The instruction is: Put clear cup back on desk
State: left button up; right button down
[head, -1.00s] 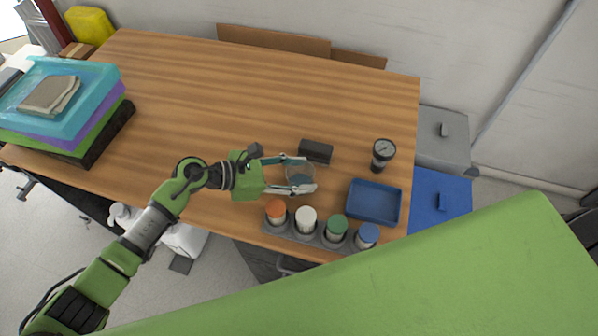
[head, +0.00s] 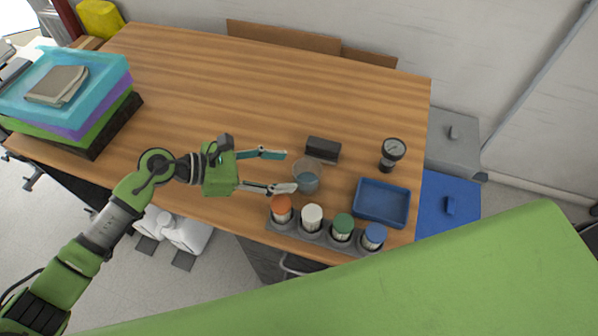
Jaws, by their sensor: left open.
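The clear cup (head: 307,177) stands upright on the wooden desk (head: 220,85), between a small black block and a rack of capped bottles. It is see-through, with a bluish-grey tint at its lower part. My left gripper (head: 289,171) is open and empty, with its fingers pointing right at the cup. The fingertips lie just left of the cup, one beyond it and one nearer, and the cup is outside them. Whether the near fingertip touches the cup cannot be told. My right gripper is not in view.
The black block (head: 323,149) is behind the cup. The rack (head: 325,238) with several capped bottles is in front. A blue tray (head: 382,203) and a gauge (head: 392,153) are at right. Stacked coloured bins (head: 75,105) stand at left. The desk's middle and back are clear.

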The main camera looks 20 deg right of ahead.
pick_arm(q)
jog(key=b+v, duration=0.1)
jog(key=v, duration=0.4)
dwell(0.4)
